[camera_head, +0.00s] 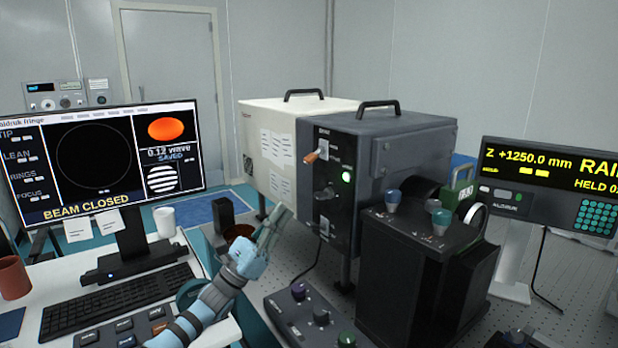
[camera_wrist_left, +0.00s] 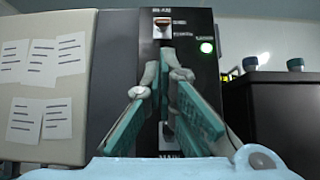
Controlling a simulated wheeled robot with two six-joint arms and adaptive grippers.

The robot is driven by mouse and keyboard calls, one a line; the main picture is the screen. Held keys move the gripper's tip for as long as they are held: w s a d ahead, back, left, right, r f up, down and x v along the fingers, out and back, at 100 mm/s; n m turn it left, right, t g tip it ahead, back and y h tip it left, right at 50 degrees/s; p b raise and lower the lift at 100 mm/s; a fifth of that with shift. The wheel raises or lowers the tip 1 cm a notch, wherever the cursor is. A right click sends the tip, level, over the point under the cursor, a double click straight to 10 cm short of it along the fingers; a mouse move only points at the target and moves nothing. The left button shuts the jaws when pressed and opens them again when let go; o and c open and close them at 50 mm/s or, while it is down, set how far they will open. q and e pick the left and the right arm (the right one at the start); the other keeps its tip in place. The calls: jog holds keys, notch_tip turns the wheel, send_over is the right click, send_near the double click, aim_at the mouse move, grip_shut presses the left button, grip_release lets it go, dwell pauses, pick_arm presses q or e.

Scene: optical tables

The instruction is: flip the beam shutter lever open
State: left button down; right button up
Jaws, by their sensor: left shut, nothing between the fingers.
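The shutter lever (camera_head: 312,156), with an orange-brown tip, sits on the upper front panel of the dark grey box (camera_head: 410,140). In the left wrist view the lever (camera_wrist_left: 162,21) shows at the top of the panel, above the fingertips. My left gripper (camera_head: 279,219) is in front of and below the lever, apart from it in the head view. Its fingers (camera_wrist_left: 166,62) are together at the tips, with nothing held. A green lamp (camera_head: 346,176) glows right of the lever. The monitor (camera_head: 100,160) reads "BEAM CLOSED". My right gripper is out of view.
A black unit with coloured knobs (camera_head: 425,265) stands right of the box. A knob panel (camera_head: 310,318) lies on the table in front. A white mug (camera_head: 165,221) is by the monitor.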

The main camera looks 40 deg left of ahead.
aim_at(304, 161)
pick_arm(q)
jog(key=x, duration=1)
jog(key=shift+w, duration=0.25)
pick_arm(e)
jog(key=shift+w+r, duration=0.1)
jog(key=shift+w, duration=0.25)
pick_arm(q)
jog(key=s+r+g+p, duration=0.1)
jog(key=g+p, duration=0.1)
jog(key=p, duration=0.4)
jog(key=s+r+g+y+p, duration=0.1)
jog(key=g+p, duration=0.2)
jog(key=p, duration=0.3)
jog(key=s+a+r+g+y+p, duration=0.1)
jog(key=r+g+p, duration=0.1)
jog(key=p, duration=0.4)
jog(key=shift+s+p, duration=0.15)
jog(key=shift+p, duration=0.2)
jog(key=shift+s+r, duration=0.1)
jog(key=shift+f, duration=0.2)
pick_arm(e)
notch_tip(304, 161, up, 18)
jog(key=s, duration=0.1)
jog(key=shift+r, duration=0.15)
